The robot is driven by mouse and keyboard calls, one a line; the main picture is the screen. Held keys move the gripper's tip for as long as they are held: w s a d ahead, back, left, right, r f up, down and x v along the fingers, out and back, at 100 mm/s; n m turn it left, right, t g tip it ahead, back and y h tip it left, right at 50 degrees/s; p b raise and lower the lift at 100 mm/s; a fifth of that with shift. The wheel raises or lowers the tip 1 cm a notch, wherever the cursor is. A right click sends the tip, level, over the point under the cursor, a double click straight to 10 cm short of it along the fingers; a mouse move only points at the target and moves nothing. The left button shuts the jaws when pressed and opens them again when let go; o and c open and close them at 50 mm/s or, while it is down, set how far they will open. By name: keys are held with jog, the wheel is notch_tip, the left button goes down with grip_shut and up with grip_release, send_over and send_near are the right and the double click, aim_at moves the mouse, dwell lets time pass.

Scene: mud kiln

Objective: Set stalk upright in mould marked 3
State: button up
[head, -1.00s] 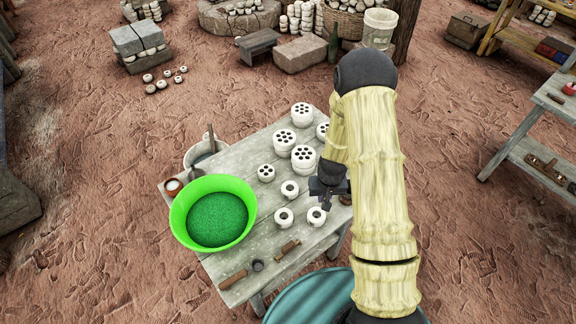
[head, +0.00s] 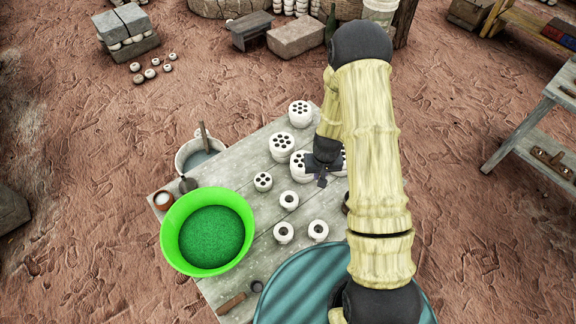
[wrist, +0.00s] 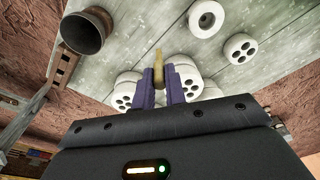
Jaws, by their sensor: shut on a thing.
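My gripper (wrist: 160,82) is shut on a tan stalk (wrist: 158,62), which sticks out beyond the fingertips in the wrist view. In the head view my gripper (head: 322,172) is over the right part of the table, beside a white mould with several holes (head: 300,165). The stalk is not distinguishable there. Other white moulds stand nearby: two with several holes (head: 282,147), (head: 300,113), a smaller one (head: 263,181), and single-hole ones (head: 289,200), (head: 283,232). My arm hides part of the group. I cannot read any number on the moulds.
A green bowl of green grains (head: 165,225) stands at the table's left. Behind it are a grey bucket (head: 182,158) and a small white pot (head: 162,200). A brown-handled tool (head: 232,303) lies at the front. A dark cup (wrist: 85,32) shows in the wrist view.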

jog(key=shift+w, duration=0.3)
jog(key=shift+s+r, duration=0.1)
jog(key=shift+s, duration=0.05)
jog(key=a+f+m+p, duration=0.1)
jog(key=a+m+p, duration=0.2)
jog(key=a, duration=0.7)
jog(key=shift+f+m+h, duration=0.3)
jog(key=shift+f+m, duration=0.1)
jog(key=shift+m, duration=0.7)
jog(key=shift+f, duration=0.15)
